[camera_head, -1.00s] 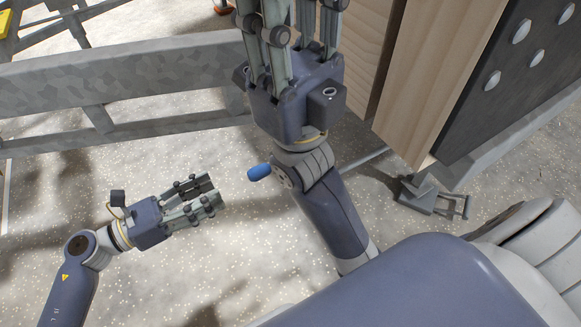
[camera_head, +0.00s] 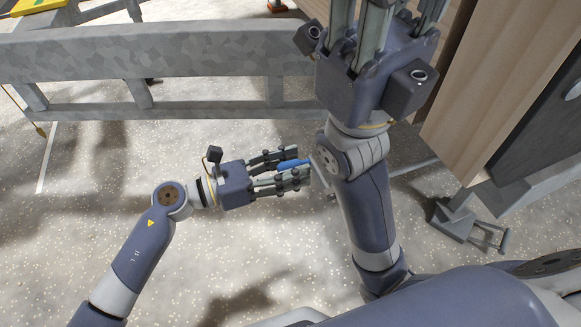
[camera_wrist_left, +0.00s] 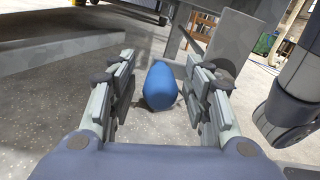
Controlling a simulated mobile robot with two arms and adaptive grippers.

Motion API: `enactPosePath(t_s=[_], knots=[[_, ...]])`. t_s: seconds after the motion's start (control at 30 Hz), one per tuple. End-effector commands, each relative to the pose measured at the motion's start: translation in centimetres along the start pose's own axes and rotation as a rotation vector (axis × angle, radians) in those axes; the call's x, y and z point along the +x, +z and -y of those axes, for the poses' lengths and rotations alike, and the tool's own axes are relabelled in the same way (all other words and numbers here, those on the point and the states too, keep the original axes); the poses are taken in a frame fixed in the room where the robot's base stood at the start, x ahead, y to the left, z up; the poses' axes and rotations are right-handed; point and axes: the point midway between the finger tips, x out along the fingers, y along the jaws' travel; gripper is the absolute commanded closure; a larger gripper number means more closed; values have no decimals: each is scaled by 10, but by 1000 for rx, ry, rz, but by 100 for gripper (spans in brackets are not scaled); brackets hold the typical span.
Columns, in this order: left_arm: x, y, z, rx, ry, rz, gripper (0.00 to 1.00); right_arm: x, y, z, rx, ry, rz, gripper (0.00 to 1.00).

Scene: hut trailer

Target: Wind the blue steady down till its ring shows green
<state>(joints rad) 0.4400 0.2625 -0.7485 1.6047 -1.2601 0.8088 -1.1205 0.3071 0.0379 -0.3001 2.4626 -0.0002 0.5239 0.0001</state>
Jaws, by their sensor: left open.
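The blue handle (camera_head: 288,164) shows between the fingers of my left gripper (camera_head: 296,169) in the head view. The left gripper is open around it. In the left wrist view the blue handle (camera_wrist_left: 160,86) is a rounded grip between the two open fingers (camera_wrist_left: 160,92), with a gap on each side. A thin grey rod (camera_head: 414,168) runs behind my right arm towards a grey metal foot (camera_head: 468,217) at the right. I see no ring or green mark. My right gripper (camera_head: 385,35) is at the top, its fingertips cut off by the frame.
A grey steel beam (camera_head: 180,52) crosses the upper left on short posts. Wooden panels (camera_head: 495,85) and a dark panel (camera_head: 548,122) stand at the upper right. The speckled floor (camera_head: 95,185) is clear at the left. My right arm stands close beside the handle.

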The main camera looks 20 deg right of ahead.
Motion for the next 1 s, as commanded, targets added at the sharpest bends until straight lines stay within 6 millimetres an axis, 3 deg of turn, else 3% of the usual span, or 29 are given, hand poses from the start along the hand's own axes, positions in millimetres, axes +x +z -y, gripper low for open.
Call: enactPosePath(t_s=[0.23,0.43,0.77,1.0], knots=[[1,0,0,0,0,0,55,1,0,0,0,-1,-1,68],[0,0,0,0,0,0,100,1,0,0,0,-1,-1,68],[0,2,0,23,1,0,100,-1,0,0,0,0,-1,68],[0,10,3,137,0,1,100,-2,-2,2,-2,-8,-10,68]])
